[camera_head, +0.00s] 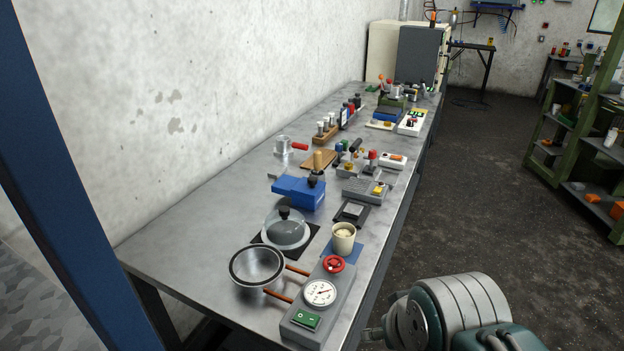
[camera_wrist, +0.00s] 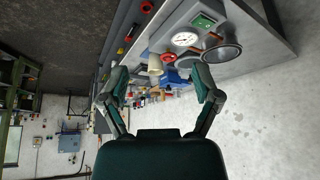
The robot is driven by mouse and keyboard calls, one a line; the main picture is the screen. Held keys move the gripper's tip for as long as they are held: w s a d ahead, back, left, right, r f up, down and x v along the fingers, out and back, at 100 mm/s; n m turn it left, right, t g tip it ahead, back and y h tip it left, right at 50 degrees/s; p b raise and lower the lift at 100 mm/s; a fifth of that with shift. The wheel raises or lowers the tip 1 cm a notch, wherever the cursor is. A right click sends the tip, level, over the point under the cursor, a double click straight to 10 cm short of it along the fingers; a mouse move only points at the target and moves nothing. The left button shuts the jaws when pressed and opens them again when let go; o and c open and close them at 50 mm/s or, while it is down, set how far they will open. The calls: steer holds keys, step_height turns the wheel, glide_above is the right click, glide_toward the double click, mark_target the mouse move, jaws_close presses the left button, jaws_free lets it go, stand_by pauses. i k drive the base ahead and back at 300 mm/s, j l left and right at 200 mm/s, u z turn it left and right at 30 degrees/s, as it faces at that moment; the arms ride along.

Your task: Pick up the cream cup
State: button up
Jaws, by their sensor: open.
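The cream cup (camera_head: 344,238) stands upright on a blue mat (camera_head: 352,256) near the bench's right edge. In the wrist view the cream cup (camera_wrist: 155,64) appears small, beyond the gap between the fingers. My gripper (camera_wrist: 160,82) is open and empty, its two dark green fingers spread wide. It is apart from the cup. In the head view, part of my arm shows at the bottom right, off the bench's edge.
A control box (camera_head: 318,305) with a red valve wheel (camera_head: 333,264) is close in front of the cup. A metal bowl (camera_head: 257,266) and a domed lid (camera_head: 285,228) are to its left. A small black scale (camera_head: 352,212) lies behind it. Open floor is to the right.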

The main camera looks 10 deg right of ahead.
mark_target(343, 233)
steer(key=k+l+u, duration=0.15)
steer(key=l, duration=1.05)
steer(key=i+l+u, duration=0.1)
steer(key=l, duration=0.25)
steer(key=i+l+u, duration=0.1)
steer(key=l, duration=0.3)
steer(key=i+l+u, duration=0.1)
steer(key=l, duration=0.3)
steer(key=i+l+u, duration=0.1)
steer(key=l, duration=0.3)
steer(key=i+l+u, duration=0.25)
steer(key=i, duration=0.4)
steer(key=i+j, duration=0.25)
